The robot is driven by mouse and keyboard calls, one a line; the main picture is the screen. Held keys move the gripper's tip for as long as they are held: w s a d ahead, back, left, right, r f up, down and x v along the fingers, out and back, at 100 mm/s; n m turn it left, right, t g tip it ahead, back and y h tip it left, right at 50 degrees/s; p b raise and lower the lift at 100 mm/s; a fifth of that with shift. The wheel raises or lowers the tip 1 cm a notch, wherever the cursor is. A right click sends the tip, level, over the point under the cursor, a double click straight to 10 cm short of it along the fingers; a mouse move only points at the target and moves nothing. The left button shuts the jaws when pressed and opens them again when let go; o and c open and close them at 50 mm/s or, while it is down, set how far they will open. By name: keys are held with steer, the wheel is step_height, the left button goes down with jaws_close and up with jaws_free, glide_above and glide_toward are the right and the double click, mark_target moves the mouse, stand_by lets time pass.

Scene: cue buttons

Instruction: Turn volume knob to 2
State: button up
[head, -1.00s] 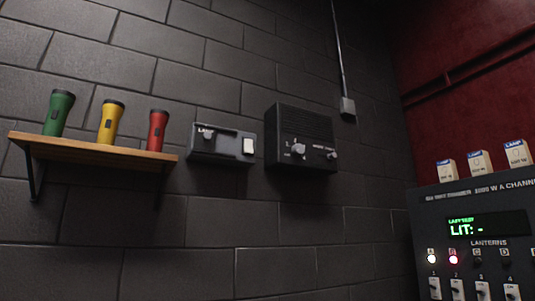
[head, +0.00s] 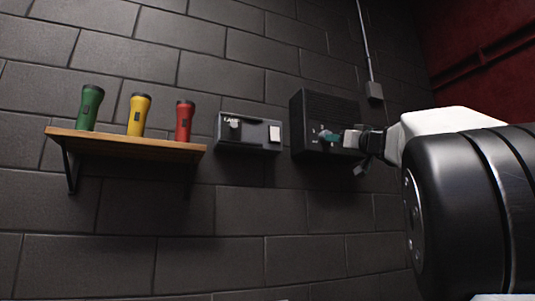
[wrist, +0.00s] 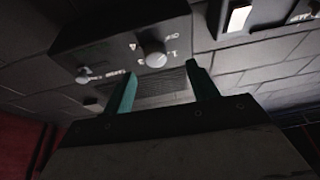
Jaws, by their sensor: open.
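A black speaker box (head: 312,104) is mounted on the dark block wall. In the wrist view the box (wrist: 110,42) appears upside down, with a larger round grey knob (wrist: 155,54) ringed by small marks and a smaller knob (wrist: 83,74) beside it. My gripper (head: 336,137) is at the front of the box and covers the knobs in the head view. In the wrist view its two teal fingers (wrist: 161,72) are open and apart, with the larger knob ahead between their tips; contact is not clear.
A grey lamp switch box (head: 249,132) with a pale rocker is left of the speaker. A conduit (head: 364,45) runs down the wall at right.

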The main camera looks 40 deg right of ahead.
steer(key=r+x, duration=0.1)
steer(key=x, duration=0.6)
steer(key=shift+d+r, duration=0.15)
steer(key=shift+d, duration=0.3)
steer(key=c, duration=1)
